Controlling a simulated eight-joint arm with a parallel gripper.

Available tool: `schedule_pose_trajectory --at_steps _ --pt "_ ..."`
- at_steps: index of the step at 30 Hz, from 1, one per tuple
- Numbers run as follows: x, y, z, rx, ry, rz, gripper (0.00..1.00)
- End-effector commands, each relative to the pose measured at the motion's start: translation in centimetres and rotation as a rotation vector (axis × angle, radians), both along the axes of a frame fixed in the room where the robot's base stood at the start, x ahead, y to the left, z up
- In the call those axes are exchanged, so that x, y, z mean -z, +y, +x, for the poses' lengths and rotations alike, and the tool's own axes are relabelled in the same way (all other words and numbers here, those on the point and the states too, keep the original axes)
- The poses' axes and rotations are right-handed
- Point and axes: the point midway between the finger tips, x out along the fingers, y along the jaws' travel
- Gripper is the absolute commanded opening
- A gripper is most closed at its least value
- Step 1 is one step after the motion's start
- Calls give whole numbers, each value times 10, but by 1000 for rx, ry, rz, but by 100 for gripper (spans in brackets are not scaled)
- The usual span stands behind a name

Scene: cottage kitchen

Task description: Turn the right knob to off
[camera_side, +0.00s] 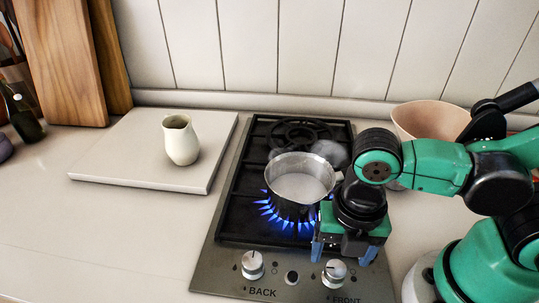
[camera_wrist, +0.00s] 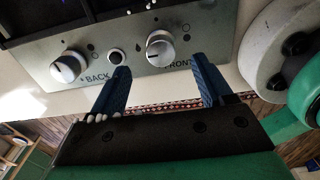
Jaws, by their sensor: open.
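The right knob (camera_side: 334,273), marked FRONT, is a silver dial on the hob's front panel. It also shows in the wrist view (camera_wrist: 160,48), just beyond the gap between my fingers; its exact pointer angle is hard to read. The left knob (camera_side: 252,265), marked BACK, shows in the wrist view too (camera_wrist: 69,67). Blue flames (camera_side: 267,212) burn under a steel pot (camera_side: 298,205) on the front burner. My gripper (camera_side: 343,252) is open and empty above the right knob, its blue fingers spread wider than the dial. I see no contact with the knob.
A small button (camera_side: 292,277) sits between the knobs. The pot of pale liquid and the flame are close beside my gripper. A pink bowl (camera_side: 428,121) stands behind my arm. A cream jug (camera_side: 181,140) stands on a white board (camera_side: 122,168); the left counter front is clear.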

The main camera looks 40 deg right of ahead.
Motion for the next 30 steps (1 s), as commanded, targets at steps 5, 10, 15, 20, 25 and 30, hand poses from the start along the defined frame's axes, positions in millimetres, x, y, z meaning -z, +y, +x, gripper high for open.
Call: schedule_pose_trajectory --at_steps 5,10,15,20,25,30 --pt "15 0 0 0 -1 1 73" --pt "27 0 0 0 -1 1 73" --pt "34 0 0 0 -1 1 73" --pt "37 0 -1 0 -1 1 73" --pt "38 -1 -1 0 -1 1 73" --pt "38 -1 -1 0 -1 1 59"
